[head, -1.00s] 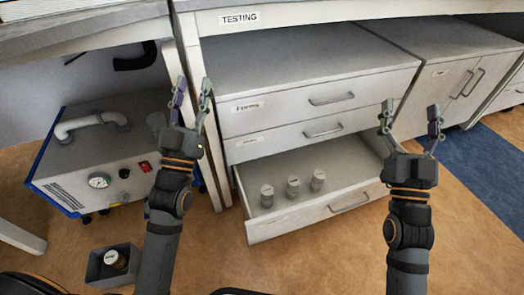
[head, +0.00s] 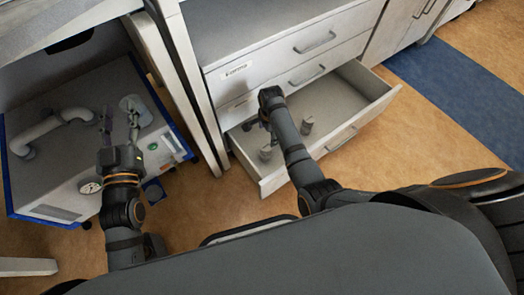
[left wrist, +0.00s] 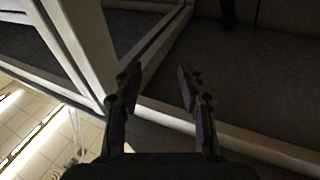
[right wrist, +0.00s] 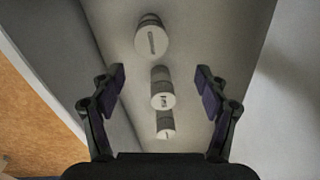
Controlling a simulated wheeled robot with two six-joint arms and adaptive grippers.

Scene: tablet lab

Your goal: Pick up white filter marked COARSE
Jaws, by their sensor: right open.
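My left gripper (head: 120,112) is open and empty.
The grey machine (head: 60,165) with a pipe handle and gauge stands beneath my left gripper. Closed drawers (head: 290,45) rise behind the open one. A table leg (head: 190,75) separates machine and drawers. Floor (head: 430,150) right of the drawer is clear.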

